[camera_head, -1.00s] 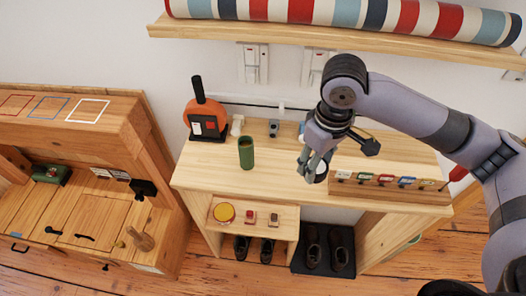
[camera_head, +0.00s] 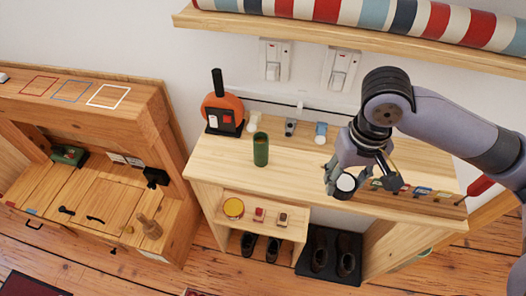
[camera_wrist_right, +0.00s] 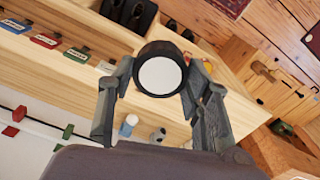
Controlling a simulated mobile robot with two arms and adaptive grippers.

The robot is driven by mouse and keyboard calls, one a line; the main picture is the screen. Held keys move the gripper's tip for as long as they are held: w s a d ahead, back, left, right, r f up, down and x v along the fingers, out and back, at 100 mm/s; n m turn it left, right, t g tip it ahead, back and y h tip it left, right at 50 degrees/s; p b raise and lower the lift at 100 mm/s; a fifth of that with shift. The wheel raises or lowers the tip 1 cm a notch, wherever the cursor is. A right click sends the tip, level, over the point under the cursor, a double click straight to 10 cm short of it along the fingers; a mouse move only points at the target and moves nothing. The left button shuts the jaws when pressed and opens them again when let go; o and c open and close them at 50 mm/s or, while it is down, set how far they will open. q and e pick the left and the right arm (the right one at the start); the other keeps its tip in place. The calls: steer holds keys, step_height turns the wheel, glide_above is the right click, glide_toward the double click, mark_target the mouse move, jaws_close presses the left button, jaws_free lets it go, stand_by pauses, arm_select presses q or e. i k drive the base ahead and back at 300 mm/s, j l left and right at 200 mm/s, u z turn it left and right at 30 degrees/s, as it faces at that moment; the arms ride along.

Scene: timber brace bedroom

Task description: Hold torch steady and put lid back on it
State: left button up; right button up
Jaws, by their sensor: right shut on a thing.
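The green torch body (camera_head: 261,150) stands upright on the wooden table, its open top facing up. My right gripper (camera_head: 343,180) is to the right of it, near the table's front edge, apart from the torch. It is shut on a round dark-rimmed lid with a white face (camera_head: 346,183). In the right wrist view the lid (camera_wrist_right: 160,75) sits between the two fingers (camera_wrist_right: 158,84), its white face toward the camera. My left gripper is not in view.
An orange round object with a black handle (camera_head: 232,105) stands at the table's back left. Small objects, one a blue-and-white cylinder (camera_head: 321,132), stand along the back. A rack with coloured tags (camera_head: 425,193) is right of the gripper. Bare tabletop (camera_head: 300,165) lies between torch and gripper.

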mark_target(261, 151)
steer(key=k+l, duration=0.1)
steer(key=l, duration=0.85)
steer(key=k+l+u, duration=0.1)
steer(key=l, duration=0.35)
steer(key=k+l, duration=0.1)
steer(key=l, duration=0.35)
steer(key=k+l+u, duration=0.1)
steer(key=l, duration=0.4)
steer(key=k+l, duration=0.1)
steer(key=l, duration=0.35)
